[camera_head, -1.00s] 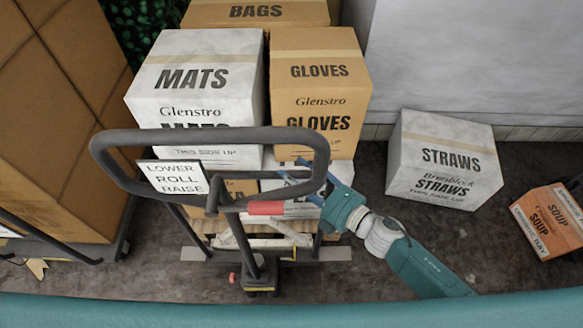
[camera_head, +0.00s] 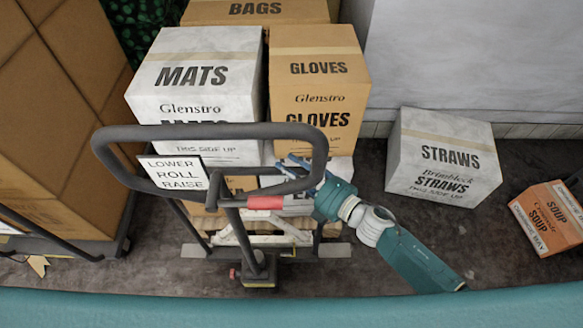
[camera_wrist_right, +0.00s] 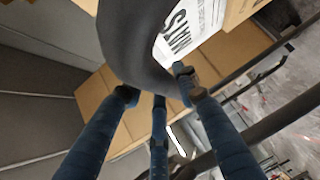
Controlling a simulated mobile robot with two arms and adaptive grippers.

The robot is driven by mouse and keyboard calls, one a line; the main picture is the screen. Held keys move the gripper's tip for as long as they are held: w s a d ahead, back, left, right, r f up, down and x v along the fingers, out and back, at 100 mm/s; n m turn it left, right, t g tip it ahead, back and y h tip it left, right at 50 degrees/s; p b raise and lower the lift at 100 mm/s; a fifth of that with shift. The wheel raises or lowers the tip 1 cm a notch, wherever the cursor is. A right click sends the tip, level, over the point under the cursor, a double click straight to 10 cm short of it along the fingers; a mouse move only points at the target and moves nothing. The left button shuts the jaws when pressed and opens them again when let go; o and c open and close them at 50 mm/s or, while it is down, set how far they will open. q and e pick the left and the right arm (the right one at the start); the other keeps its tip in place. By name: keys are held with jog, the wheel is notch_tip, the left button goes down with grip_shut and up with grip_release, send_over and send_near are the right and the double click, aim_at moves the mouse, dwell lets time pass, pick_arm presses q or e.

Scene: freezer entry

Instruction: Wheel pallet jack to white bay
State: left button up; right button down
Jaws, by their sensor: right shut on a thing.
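The pallet jack's dark loop handle (camera_head: 215,131) stands in the middle of the head view, with a sign reading LOWER, ROLL, RAISE and a red grip on its stem. The jack's base (camera_head: 260,272) is low on the floor. Behind it a wooden pallet (camera_head: 262,238) bears stacked cartons, including white MATS (camera_head: 200,75) and brown GLOVES (camera_head: 318,70). My right gripper (camera_head: 303,170) is shut on the right side of the loop; its blue fingers (camera_wrist_right: 158,100) show around the dark bar in the wrist view. My left gripper is not in view. No white bay is recognisable.
A white STRAWS carton (camera_head: 444,158) and an orange SOUP carton (camera_head: 549,218) stand on the floor at right. A tall brown carton stack (camera_head: 50,110) with a dark-railed cart is close at left. A pale wall (camera_head: 470,60) stands behind. Some floor between the jack and STRAWS is clear.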

jog(key=w+b, duration=0.1)
jog(key=w, duration=0.7)
jog(key=shift+f, duration=0.15)
jog(key=c, duration=1.6)
grip_release()
jog(key=shift+c, duration=0.2)
jog(key=o, duration=0.3)
jog(key=shift+s+d, duration=0.15)
jog(key=shift+s, duration=0.2)
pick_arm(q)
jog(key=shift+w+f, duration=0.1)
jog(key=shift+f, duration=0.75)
pick_arm(e)
jog(key=shift+o, duration=0.2)
jog(key=v, duration=1.2)
jog(key=shift+s+r, duration=0.25)
jog(key=shift+s, duration=0.2)
